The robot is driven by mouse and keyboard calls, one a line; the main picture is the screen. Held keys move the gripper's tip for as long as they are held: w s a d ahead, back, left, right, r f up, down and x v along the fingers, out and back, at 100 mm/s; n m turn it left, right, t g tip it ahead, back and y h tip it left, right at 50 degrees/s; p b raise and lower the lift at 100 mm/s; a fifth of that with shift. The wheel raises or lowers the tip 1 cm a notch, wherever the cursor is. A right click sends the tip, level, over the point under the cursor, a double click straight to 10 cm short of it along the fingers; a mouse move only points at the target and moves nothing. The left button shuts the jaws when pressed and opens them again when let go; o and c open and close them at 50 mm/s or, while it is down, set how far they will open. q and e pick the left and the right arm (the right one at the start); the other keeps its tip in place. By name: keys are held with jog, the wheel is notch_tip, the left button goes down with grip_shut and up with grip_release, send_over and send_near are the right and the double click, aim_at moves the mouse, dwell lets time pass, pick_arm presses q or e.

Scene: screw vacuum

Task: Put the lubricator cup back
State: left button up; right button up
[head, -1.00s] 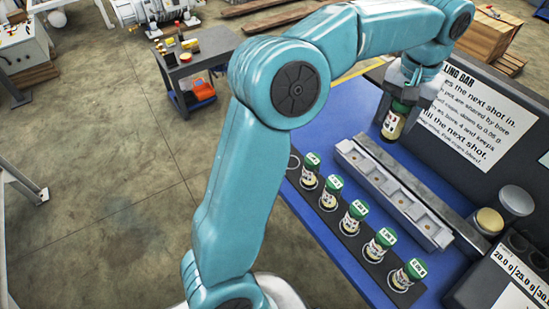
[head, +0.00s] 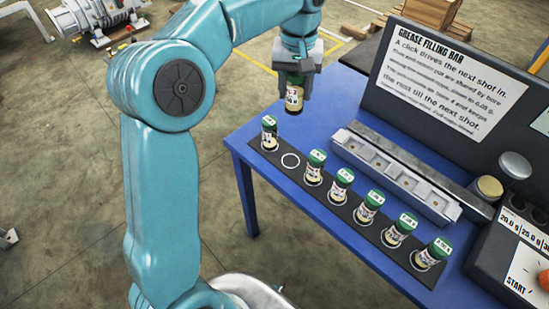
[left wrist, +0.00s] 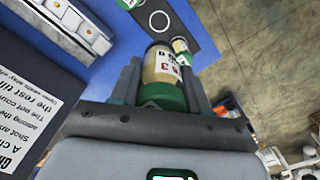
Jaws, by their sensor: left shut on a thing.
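My left gripper (head: 298,68) is shut on a lubricator cup (head: 294,97) with a green cap and a cream, labelled body. It holds the cup upright above the blue table, near its back left corner. In the left wrist view the held cup (left wrist: 162,75) sits between the fingers. A dark rack strip (head: 330,190) on the table carries several similar green-capped cups. One ringed spot (head: 290,160) in the strip is empty, second from its left end. The empty ring (left wrist: 158,19) also shows in the left wrist view, beyond the held cup. My right gripper is not in view.
A grey metal block with square pockets (head: 395,172) lies behind the rack strip. A dark panel with a white sign (head: 445,75) stands at the back.

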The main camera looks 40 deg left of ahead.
pick_arm(q)
jog(key=shift+s+f, duration=0.1)
jog(key=shift+f, duration=0.3)
jog(key=f, duration=0.9)
jog(key=f+b, duration=0.1)
jog(key=f, duration=0.8)
jog(key=shift+d+f+b, duration=0.2)
jog(key=shift+f+b, duration=0.1)
jog(key=shift+f, duration=0.45)
jog(key=o, duration=1.2)
jog(key=shift+f, duration=0.15)
